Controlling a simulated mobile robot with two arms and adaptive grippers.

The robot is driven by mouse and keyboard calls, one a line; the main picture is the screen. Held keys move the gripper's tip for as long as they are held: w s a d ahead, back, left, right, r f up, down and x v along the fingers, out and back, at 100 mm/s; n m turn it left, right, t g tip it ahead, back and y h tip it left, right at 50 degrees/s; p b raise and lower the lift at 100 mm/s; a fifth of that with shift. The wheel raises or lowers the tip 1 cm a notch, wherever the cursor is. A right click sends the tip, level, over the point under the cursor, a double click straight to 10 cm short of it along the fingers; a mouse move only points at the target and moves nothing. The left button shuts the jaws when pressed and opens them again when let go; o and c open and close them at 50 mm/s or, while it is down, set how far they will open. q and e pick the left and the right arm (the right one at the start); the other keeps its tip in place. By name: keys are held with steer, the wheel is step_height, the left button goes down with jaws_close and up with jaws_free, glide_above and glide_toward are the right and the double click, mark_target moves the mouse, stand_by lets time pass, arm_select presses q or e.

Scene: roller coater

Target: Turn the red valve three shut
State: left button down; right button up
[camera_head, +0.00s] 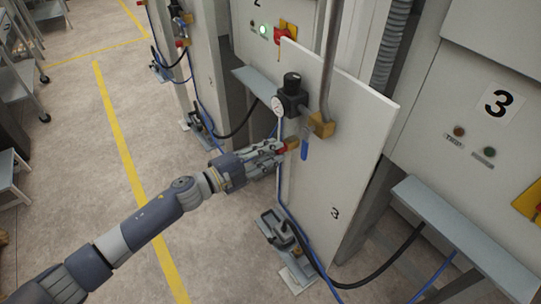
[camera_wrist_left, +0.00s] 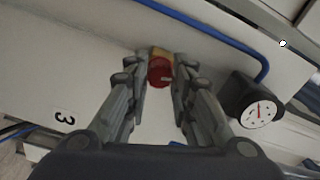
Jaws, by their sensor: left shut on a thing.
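The red valve (camera_head: 292,143) sits on the brass fitting at the left edge of the white panel (camera_head: 335,180) marked 3. My left gripper (camera_head: 282,147) reaches it from the left, its fingers shut on the valve. In the left wrist view the red valve (camera_wrist_left: 160,73) is between the two fingertips of my left gripper (camera_wrist_left: 161,70), with a brass piece behind it. The fingers partly hide the valve in the head view, and I cannot tell its turn angle. My right gripper is in neither view.
A black regulator (camera_head: 292,92) with a round gauge (camera_head: 277,105) is just above the valve. A blue lever (camera_head: 305,147) hangs close to its right. A blue hose (camera_head: 283,200) runs down below, by a pedal (camera_head: 277,229).

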arm_select(q)
steer(key=shift+m+b, duration=0.65)
steer(key=shift+m, duration=1.15)
steer(key=c, duration=1.4)
jaws_free()
steer(key=shift+o, duration=0.2)
steer(key=v, duration=1.2)
